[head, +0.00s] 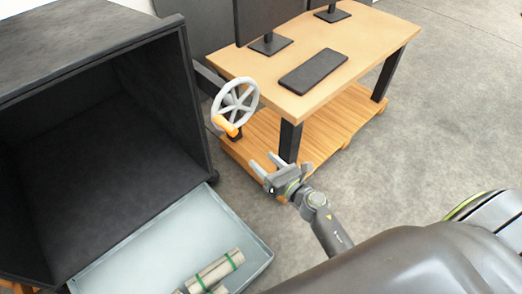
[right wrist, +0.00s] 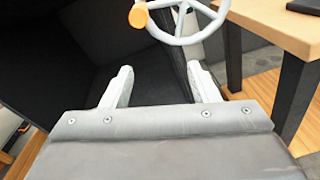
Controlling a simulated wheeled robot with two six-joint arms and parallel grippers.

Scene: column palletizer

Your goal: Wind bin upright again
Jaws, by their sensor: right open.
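The large dark bin (head: 112,30) fills the left of the head view, tipped so that its open mouth faces the pale tray; its visible interior is empty. A grey spoked handwheel (head: 254,101) with an orange knob (head: 226,126) is mounted beside the bin. The knob is at the wheel's lower left in the head view. In the right wrist view the wheel (right wrist: 186,41) and knob (right wrist: 138,17) are at the top, beyond the fingertips. My right gripper (head: 261,160) is open and empty, below and right of the knob, apart from it. My left gripper is not in view.
A pale tray (head: 250,234) below the bin's mouth holds grey cylinders (head: 215,270) with green bands. A wooden table (head: 345,55) with monitors and a dark keyboard (head: 313,71) stands right of the wheel, with a wooden lower shelf. Floor to the right is clear.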

